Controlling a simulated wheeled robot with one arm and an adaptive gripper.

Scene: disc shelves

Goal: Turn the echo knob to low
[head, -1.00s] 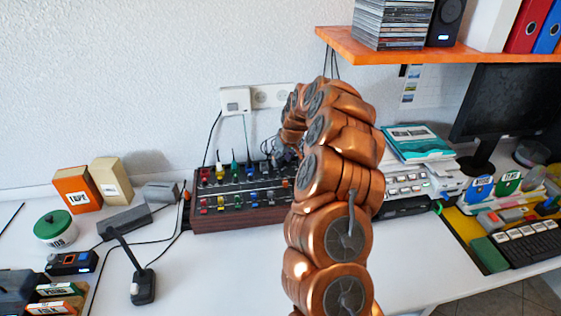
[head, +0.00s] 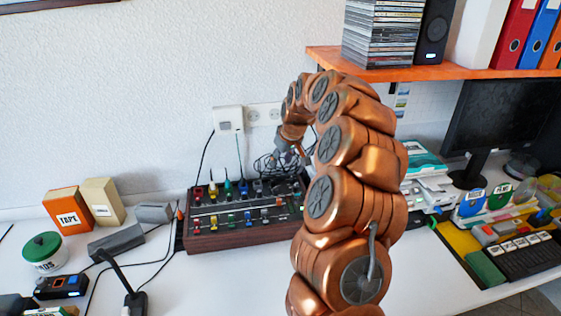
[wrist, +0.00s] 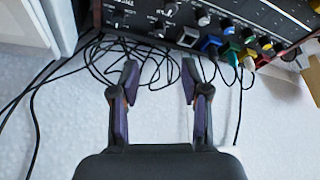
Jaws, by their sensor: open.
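The mixer (head: 240,236), a dark panel with wooden sides and several coloured knobs and sliders, stands on the white desk against the wall. The wrist view shows part of its panel (wrist: 250,12) at the top, with grey knobs (wrist: 188,36), a blue knob (wrist: 210,44) and a green knob (wrist: 229,52) along one edge. Its lettering is too small to read, so I cannot tell which knob is echo. My gripper (wrist: 160,72) is open and empty, with its fingertips apart from the knobs. In the head view my gripper (head: 292,150) is above the mixer's back right; my arm hides the mixer's right end.
Loose black cables (wrist: 105,60) lie behind the mixer, below my fingers. An orange shelf (head: 400,73) with disc cases (head: 380,35) overhangs at upper right. Boxes (head: 68,213) and a green-lidded jar (head: 43,250) stand at left. The desk's front is mostly clear.

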